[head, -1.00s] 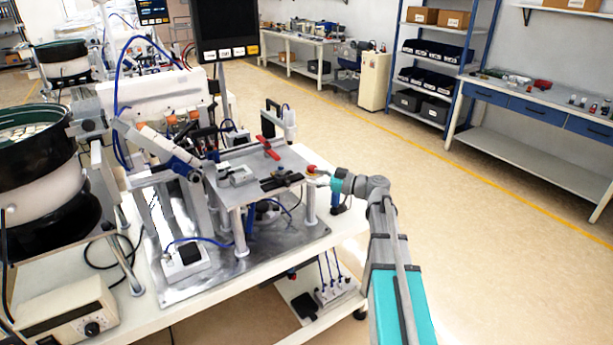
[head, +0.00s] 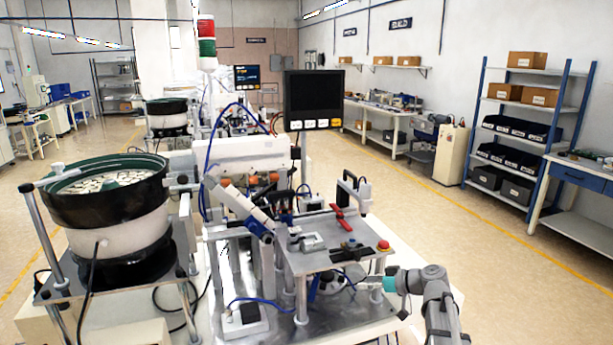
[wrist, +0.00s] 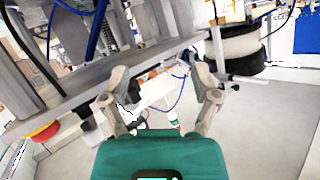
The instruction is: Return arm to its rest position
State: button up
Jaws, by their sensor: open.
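In the head view my arm reaches in from the lower right. My gripper (head: 370,283), beside its teal wrist section, is low at the right side of the raised metal plate (head: 340,262), just below the red push button (head: 383,245). In the wrist view my gripper (wrist: 158,70) shows two grey fingers spread apart with nothing between them. The plate's edge crosses behind the left finger, and the red button (wrist: 45,132) is at the lower left. I cannot tell the exact gap between fingers and plate.
A bowl feeder (head: 110,195) full of small parts stands at the left. A monitor (head: 313,95) rises behind the plate, which carries a red clamp handle (head: 343,216). Blue-framed shelves (head: 520,125) stand at the right. The floor (head: 480,250) right of the machine is clear.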

jog(key=s+f+m+g+h+p, duration=0.1)
jog(key=s+f+m+g+h, duration=0.2)
jog(key=s, duration=0.6)
jog(key=s+a+f+m+g+h+p, duration=0.1)
jog(key=s+f+m+g+h, duration=0.2)
jog(key=s+f+m+h, duration=0.3)
jog(key=s+f+h, duration=0.1)
jog(key=s+h, duration=0.2)
jog(key=shift+s+g, duration=0.15)
jog(key=shift+g, duration=0.25)
